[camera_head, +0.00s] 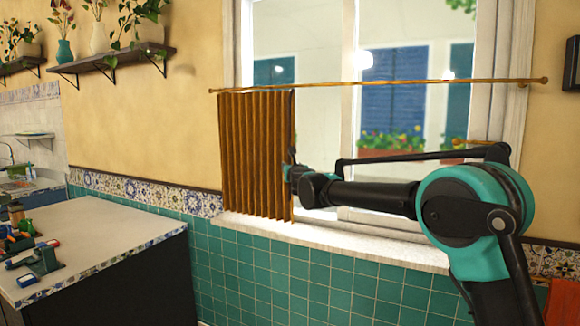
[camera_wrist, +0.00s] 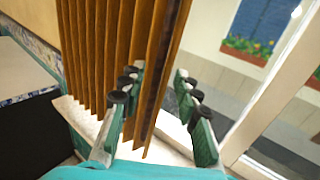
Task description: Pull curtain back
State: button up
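The brown pleated curtain (camera_head: 255,150) hangs from a thin golden rod (camera_head: 400,83) and is bunched at the rod's left end. The rest of the window to its right is uncovered. My gripper (camera_head: 290,168) is at the curtain's right edge, seen from the side in the head view. In the wrist view, my gripper (camera_wrist: 158,80) has its two fingers spread apart. The curtain's edge folds (camera_wrist: 155,55) show between them. I cannot tell whether either finger touches the cloth.
A pale window sill (camera_head: 340,238) runs below the curtain above green tiles. A counter (camera_head: 100,235) with small tools stands at the left. Shelves with plants (camera_head: 110,62) hang on the upper left wall. A flower box (camera_wrist: 245,52) shows beyond the glass.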

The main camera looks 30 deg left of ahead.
jog(key=v, duration=0.7)
dwell(0.3)
